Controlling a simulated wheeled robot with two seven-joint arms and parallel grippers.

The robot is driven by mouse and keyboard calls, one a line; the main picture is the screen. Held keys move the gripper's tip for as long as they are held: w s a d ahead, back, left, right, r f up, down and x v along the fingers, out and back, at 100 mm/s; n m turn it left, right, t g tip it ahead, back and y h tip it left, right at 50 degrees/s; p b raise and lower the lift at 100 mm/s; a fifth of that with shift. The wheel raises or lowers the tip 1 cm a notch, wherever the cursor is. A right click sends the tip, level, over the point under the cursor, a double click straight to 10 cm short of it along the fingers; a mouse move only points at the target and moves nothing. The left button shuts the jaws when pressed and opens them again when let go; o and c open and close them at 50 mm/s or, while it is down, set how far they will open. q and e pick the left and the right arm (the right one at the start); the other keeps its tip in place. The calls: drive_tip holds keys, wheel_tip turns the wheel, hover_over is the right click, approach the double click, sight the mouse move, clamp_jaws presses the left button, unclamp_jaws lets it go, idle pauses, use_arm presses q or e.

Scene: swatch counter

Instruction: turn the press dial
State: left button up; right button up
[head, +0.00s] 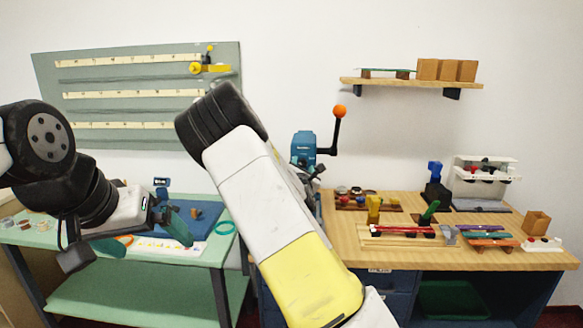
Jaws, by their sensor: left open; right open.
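The blue press (304,146) stands behind the work surfaces, with a dark crank lever ending in an orange ball (340,111). I cannot make out its dial; my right arm covers the lower part of the press. My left gripper (155,240) is open and empty over the green table, with its teal fingers apart, well to the left of the press. My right arm crosses the middle of the view. My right gripper (316,173) is mostly hidden behind that arm, close to the press in the picture; whether it touches the press cannot be told.
The wooden counter (400,262) on the right carries racks, stamps and a white stand (485,181). A wall shelf (410,83) and a grey ruler board (140,70) hang behind.

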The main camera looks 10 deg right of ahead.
drive_tip(key=shift+w, duration=0.1)
clamp_jaws()
